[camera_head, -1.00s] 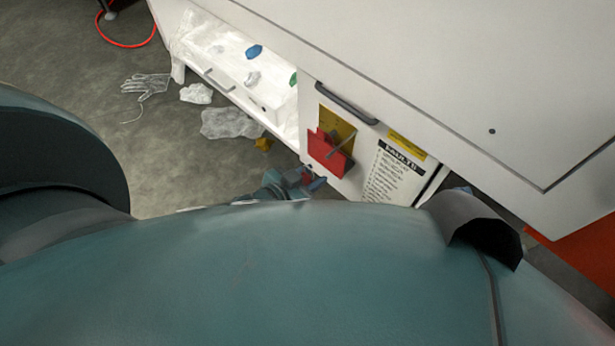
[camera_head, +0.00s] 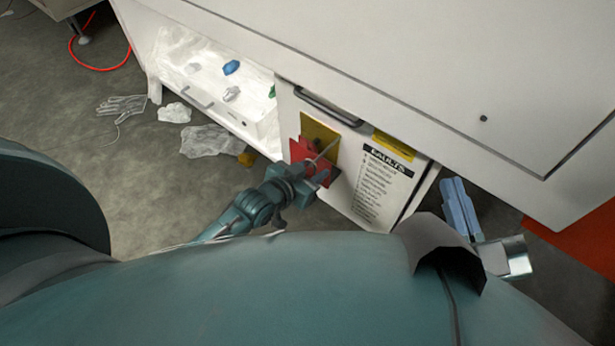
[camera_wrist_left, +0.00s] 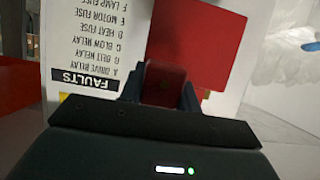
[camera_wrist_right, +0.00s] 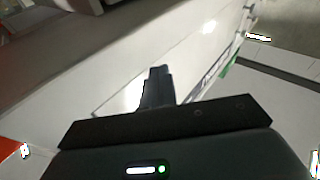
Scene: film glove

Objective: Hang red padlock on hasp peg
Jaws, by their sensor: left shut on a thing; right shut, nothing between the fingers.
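A red padlock (camera_wrist_left: 163,84) is between the fingers of my left gripper (camera_wrist_left: 162,90) in the left wrist view. In the head view my left gripper (camera_head: 318,178) is at the lower front of a red plate (camera_head: 304,150) on the white cabinet. The padlock is hard to make out there. A thin grey peg (camera_head: 328,148) sticks out by a yellow plate (camera_head: 318,131), close above the gripper. I cannot tell whether padlock and peg touch. My right gripper (camera_head: 452,186) is shut and empty, right of the cabinet door; its fingers also show in the right wrist view (camera_wrist_right: 158,86).
A white door with a FAULTS label (camera_head: 378,180) and a dark handle (camera_head: 328,105) is around the plates. An open shelf (camera_head: 200,95) with small items lies left. A glove (camera_head: 122,105) and plastic scraps (camera_head: 210,140) lie on the floor. The cabinet overhangs at right.

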